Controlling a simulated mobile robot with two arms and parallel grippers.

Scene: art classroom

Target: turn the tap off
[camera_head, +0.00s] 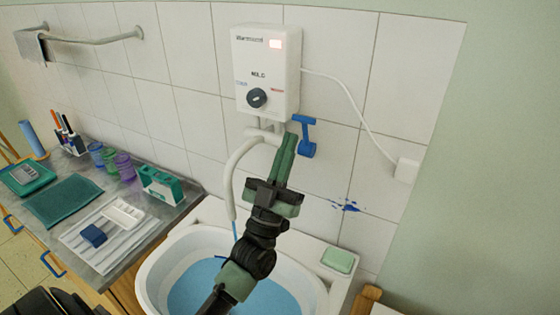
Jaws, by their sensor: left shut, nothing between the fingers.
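The tap's blue lever handle (304,137) is on the tiled wall below the white water heater (267,70). A white curved spout (234,172) bends down to the left over the basin (153,276). A thin blue stream of water (235,231) runs from its end into the blue water (196,288) below. My left gripper (287,146) is shut and empty, its green fingers pointing up just left of the lever. I cannot tell whether they touch it. The gripper hides part of the pipework. My right gripper is not in view.
A counter on the left (178,212) bears a green and white box (160,186), paint cups, a teal cloth (62,201) and a white tray (123,213). A green soap bar (338,261) lies at the basin's right. A white cord hangs right of the heater.

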